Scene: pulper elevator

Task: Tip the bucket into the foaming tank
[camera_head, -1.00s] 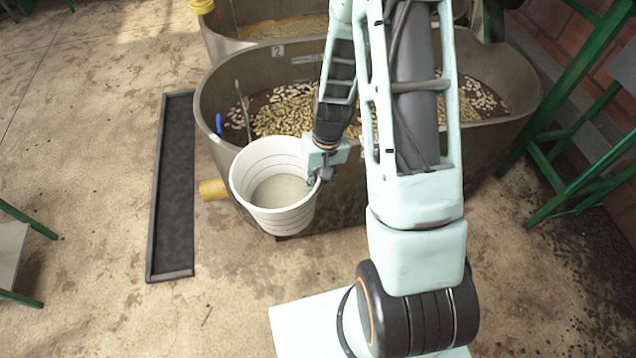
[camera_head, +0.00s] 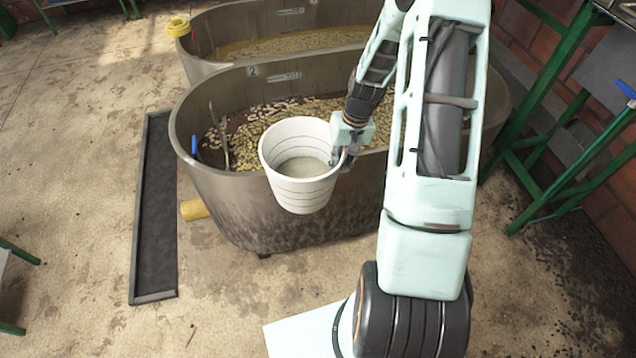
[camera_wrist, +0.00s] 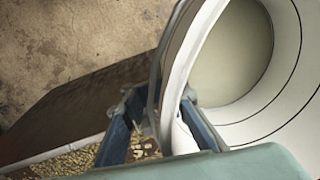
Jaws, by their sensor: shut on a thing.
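A white bucket (camera_head: 300,193) with dark rings hangs upright in front of the near tank, holding pale liquid (camera_head: 303,168). My gripper (camera_head: 343,160) is shut on its right rim. In the wrist view my gripper's fingers (camera_wrist: 160,125) sit either side of the bucket wall (camera_wrist: 178,75). The near tank (camera_head: 225,195), marked 2, holds pale lumpy beans in brown matter (camera_head: 275,112). The bucket overlaps its front rim in the picture. A second tank (camera_head: 205,65) behind has a pale tan surface (camera_head: 290,43). I cannot tell foam for certain in either tank.
A dark shallow channel (camera_head: 157,215) lies on the floor at left. A yellow pipe stub (camera_head: 194,209) juts from the near tank. A blue-tipped stick (camera_head: 195,146) leans inside it. Green metal stands (camera_head: 545,160) are at right.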

